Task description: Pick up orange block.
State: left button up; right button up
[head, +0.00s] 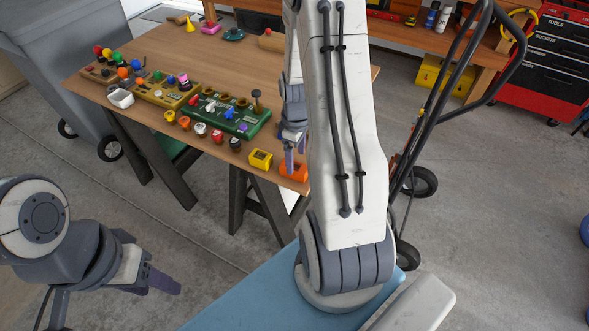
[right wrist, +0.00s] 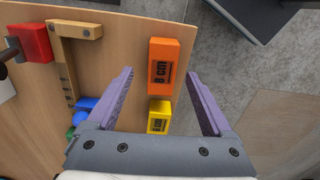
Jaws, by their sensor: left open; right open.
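The orange block (right wrist: 161,84), marked "8 cm", lies on the table near its edge. In the head view the orange block (head: 297,174) is at the table's near right corner, partly hidden by my right gripper and arm. My right gripper (right wrist: 158,71) is open above the table. In the right wrist view its two purple fingers are on either side of the orange block, with visible gaps; I cannot tell how far above it they are. In the head view the right gripper (head: 289,162) points down. My left gripper (head: 165,284) is away from the table, at lower left.
A yellow block (head: 260,159) stands just left of the orange one. Several small coloured pieces and the green pegboard (head: 229,117) are further left on the wooden table (head: 150,50). A hand truck (head: 425,181) stands right of my arm. Grey floor lies beyond the table edge.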

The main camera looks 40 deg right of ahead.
jog(key=f, duration=0.4)
jog(key=shift+w+a+f, duration=0.15)
jog(key=shift+a+f, duration=0.05)
jog(key=shift+f, duration=0.15)
grip_shut()
jog(key=shift+r, duration=0.1)
